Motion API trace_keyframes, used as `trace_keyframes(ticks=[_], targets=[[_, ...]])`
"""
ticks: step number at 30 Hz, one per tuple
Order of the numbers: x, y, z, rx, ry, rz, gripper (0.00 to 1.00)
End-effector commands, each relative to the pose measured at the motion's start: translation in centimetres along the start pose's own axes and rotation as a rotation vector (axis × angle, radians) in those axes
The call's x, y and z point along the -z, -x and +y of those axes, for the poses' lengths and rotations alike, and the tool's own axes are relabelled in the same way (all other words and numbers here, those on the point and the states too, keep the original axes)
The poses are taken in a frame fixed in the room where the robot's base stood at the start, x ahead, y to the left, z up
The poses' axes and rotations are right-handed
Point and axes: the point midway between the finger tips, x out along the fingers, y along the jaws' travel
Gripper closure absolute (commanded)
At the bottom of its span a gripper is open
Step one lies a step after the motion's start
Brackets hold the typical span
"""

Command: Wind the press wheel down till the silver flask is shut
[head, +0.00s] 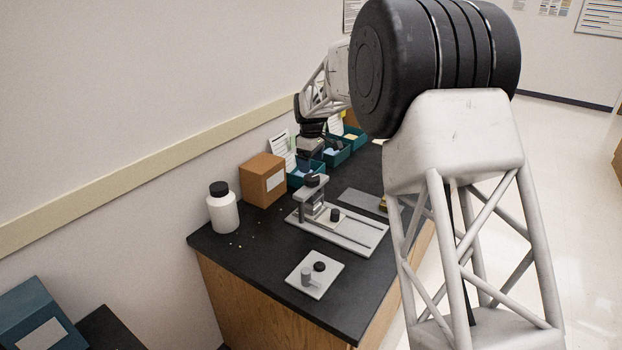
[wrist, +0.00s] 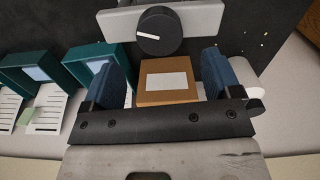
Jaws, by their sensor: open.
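The press (head: 340,232) stands on the black bench, a grey base with an upright and a top arm. Its black wheel (head: 313,180) sits on top; in the wrist view the wheel (wrist: 160,32) shows a white mark pointing left. My gripper (head: 311,157) is above the wheel. In the wrist view my gripper (wrist: 166,68) has its blue fingers wide apart, with nothing between them; the wheel shows ahead of the fingertips.
A pale plate (head: 320,286) with a grey cylinder (head: 306,277) and a black knob (head: 319,267) lies in front. A white bottle (head: 223,212) and a cardboard box (head: 263,182) stand near the wall. Teal bins (head: 337,155) stand behind. My arm blocks the right side.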

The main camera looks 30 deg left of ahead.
Motion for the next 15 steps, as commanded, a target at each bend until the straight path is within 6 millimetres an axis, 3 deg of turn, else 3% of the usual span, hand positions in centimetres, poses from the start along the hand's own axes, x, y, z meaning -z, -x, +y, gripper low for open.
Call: trace_keyframes(ticks=[15], targets=[[0.0, -5.7, 0.0, 0.0, 0.0, -0.001, 0.16]])
